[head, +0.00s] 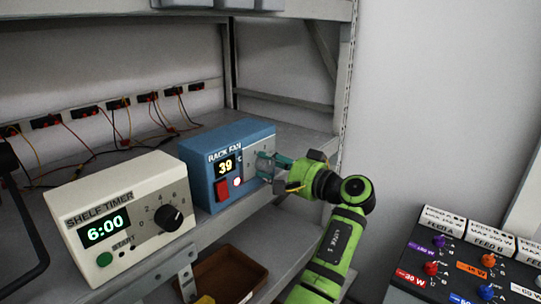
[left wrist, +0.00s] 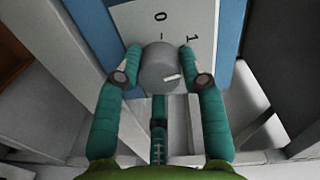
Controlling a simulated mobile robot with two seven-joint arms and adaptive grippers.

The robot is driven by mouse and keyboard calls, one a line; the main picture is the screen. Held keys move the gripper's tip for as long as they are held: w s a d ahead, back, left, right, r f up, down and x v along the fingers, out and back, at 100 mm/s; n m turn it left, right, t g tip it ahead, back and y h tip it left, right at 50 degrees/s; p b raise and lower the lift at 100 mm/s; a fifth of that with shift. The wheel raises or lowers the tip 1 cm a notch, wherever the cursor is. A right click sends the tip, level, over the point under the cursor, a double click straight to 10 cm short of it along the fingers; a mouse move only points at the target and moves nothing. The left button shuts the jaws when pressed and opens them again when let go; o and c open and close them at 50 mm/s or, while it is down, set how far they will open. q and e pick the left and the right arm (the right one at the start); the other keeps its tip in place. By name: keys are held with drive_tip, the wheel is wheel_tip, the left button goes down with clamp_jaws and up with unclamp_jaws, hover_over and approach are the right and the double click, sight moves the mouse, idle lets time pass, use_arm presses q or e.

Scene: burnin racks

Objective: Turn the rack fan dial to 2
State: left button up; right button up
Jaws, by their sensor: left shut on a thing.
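The rack fan unit (head: 205,150) is a blue box on the shelf, with a display reading 39, a red switch (head: 222,188) and a pale dial plate. In the left wrist view, the fan dial (left wrist: 157,66) is a round grey knob with a small white mark on its lower right. The plate (left wrist: 165,22) shows 0 and 1 beyond it; no 2 is readable there. My left gripper (left wrist: 161,53) is shut on the knob, one teal fingertip on each side. In the head view the gripper (head: 276,168) largely hides the dial. My right gripper is not in view.
A cream shelf timer (head: 118,215) reading 6:00, with a black knob, stands left of the fan unit. Wires and sockets (head: 87,112) line the back. A brown bin (head: 228,272) is below. Feed boxes and coloured knobs (head: 470,262) are at lower right.

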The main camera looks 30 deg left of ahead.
use_arm(q)
drive_tip(key=shift+w+r+m+p, duration=0.1)
drive_tip(key=shift+r+m+p, duration=0.1)
drive_tip(key=shift+m+p, duration=1.5)
drive_tip(key=shift+w+r+m+p, duration=0.1)
drive_tip(key=shift+r+m+p, duration=0.05)
drive_tip(key=shift+m+p, duration=1.55)
drive_tip(key=shift+f, duration=0.1)
drive_tip(key=o, duration=1.1)
drive_tip(key=shift+o, duration=0.2)
drive_tip(key=shift+f, duration=0.2)
